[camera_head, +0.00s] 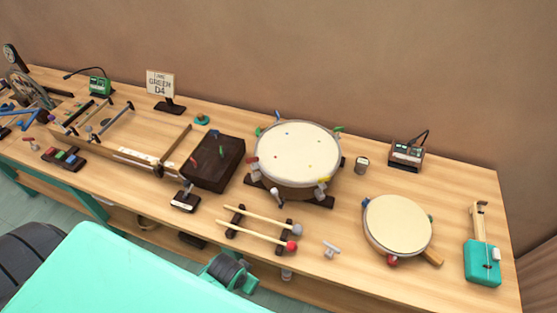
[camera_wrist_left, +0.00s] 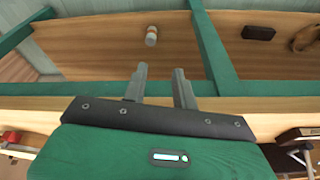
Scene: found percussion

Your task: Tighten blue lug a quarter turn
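The large drum (camera_head: 298,153) stands on a dark stand in the middle of the bench. Small coloured lugs sit around its rim. A blue lug (camera_head: 277,115) is at the far side, and a yellow one (camera_head: 324,180) is at the near right. My right gripper is not in view.
Two mallets (camera_head: 256,230) rest on dark supports in front of the drum. A smaller drum (camera_head: 398,225) and a teal stringed instrument (camera_head: 482,252) stand to the right. A dark box (camera_head: 213,162) is left of the large drum.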

